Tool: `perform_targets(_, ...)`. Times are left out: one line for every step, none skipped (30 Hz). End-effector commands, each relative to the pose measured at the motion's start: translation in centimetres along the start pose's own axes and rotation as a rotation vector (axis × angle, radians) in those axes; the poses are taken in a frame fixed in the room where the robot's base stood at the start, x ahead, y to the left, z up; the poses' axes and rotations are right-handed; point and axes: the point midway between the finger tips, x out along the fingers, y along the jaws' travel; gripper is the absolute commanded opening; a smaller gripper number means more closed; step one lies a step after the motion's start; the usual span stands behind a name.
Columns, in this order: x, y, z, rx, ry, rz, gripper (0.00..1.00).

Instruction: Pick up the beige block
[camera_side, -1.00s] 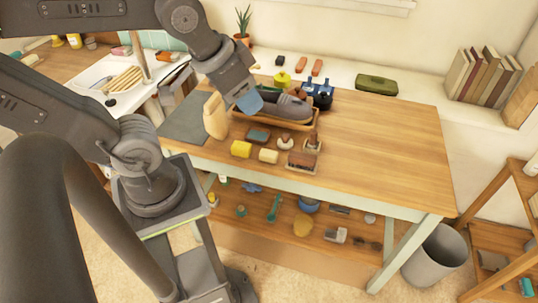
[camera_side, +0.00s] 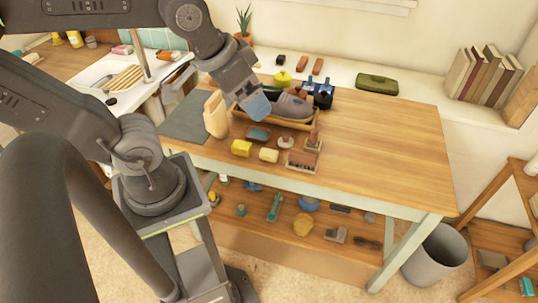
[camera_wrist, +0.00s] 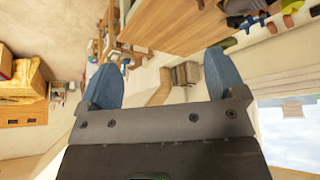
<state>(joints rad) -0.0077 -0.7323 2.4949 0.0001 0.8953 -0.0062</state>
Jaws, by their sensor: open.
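A small beige block (camera_side: 269,155) lies on the wooden table near its front edge, just right of a yellow block (camera_side: 241,148). My gripper (camera_side: 256,106) is above the table, up and slightly left of the beige block and apart from it, in front of the wooden tray. In the wrist view my gripper (camera_wrist: 160,88) shows two blue fingers spread wide with nothing between them. The beige block cannot be made out in the wrist view.
A beige jug (camera_side: 215,115) is left of my gripper. The table's right half (camera_side: 390,150) is clear.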

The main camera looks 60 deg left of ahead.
Motion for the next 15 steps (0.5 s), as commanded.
perform_targets(0.5,-0.3,-0.4,-0.020,-0.017,-0.006,0.89)
perform_targets(0.9,-0.5,-0.7,-0.035,-0.028,-0.011,0.89)
perform_targets(1.6,-0.9,-1.1,-0.062,-0.048,-0.019,0.89)
perform_targets(2.2,-1.2,-1.5,-0.087,-0.065,-0.026,0.89)
perform_targets(2.9,-1.7,-1.9,-0.113,-0.084,-0.033,0.89)
perform_targets(4.0,-2.3,-2.4,-0.153,-0.110,-0.044,0.89)
perform_targets(4.9,-2.9,-2.8,-0.186,-0.131,-0.053,0.89)
perform_targets(5.8,-3.5,-3.2,-0.217,-0.150,-0.061,0.89)
perform_targets(7.0,-4.3,-3.6,-0.261,-0.177,-0.072,0.89)
perform_targets(8.0,-4.9,-3.8,-0.293,-0.197,-0.081,0.89)
perform_targets(9.0,-5.5,-4.0,-0.326,-0.215,-0.089,0.89)
perform_targets(10.3,-6.4,-4.2,-0.369,-0.241,-0.100,0.89)
perform_targets(11.3,-7.1,-4.3,-0.402,-0.260,-0.108,0.89)
perform_targets(12.4,-7.8,-4.3,-0.434,-0.280,-0.116,0.89)
perform_targets(13.8,-8.8,-4.2,-0.477,-0.305,-0.126,0.89)
